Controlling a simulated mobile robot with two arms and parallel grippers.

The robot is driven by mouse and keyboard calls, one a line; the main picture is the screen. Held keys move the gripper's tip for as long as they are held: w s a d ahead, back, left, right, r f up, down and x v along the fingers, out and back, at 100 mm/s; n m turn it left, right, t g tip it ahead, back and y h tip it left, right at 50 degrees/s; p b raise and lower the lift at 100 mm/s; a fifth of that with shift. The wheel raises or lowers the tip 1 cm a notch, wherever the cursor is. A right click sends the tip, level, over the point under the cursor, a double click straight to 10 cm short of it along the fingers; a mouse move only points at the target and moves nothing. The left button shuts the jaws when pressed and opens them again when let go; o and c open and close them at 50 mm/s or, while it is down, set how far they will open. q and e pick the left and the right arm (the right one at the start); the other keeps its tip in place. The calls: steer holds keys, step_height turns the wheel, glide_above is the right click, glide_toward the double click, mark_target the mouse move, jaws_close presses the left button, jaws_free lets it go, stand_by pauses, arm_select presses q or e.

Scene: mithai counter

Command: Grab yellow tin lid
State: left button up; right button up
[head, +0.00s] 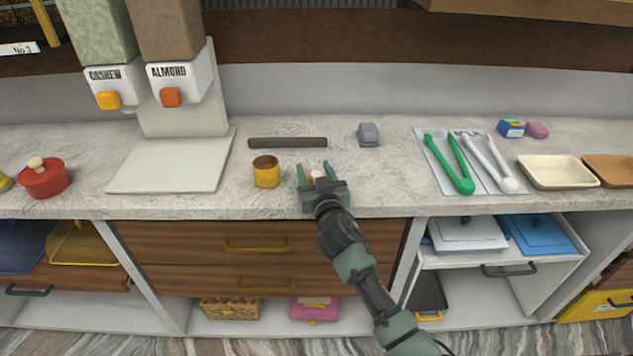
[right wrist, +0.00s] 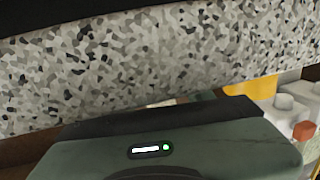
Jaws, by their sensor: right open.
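The yellow tin (head: 266,174) stands open on the counter, with something brown inside. My right gripper (head: 314,172) is open just right of it, low over the counter. Between its fingers a small cream knob with a bit of yellow-orange (head: 318,177) shows, which looks like the yellow tin lid. Most of the lid is hidden by the gripper, and I cannot tell whether the fingers touch it. The right wrist view shows mostly speckled counter and the gripper's housing, with the lid not clear there. My left gripper is not in view.
A dark bar (head: 287,142) and a grey block (head: 368,134) lie behind the gripper. A red lidded tin (head: 44,180) stands at left. Green tongs (head: 450,163) lie on a sheet at right. The counter's front edge (head: 200,211) runs under my right arm.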

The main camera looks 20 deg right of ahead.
steer(key=shift+w, duration=0.25)
jaws_close()
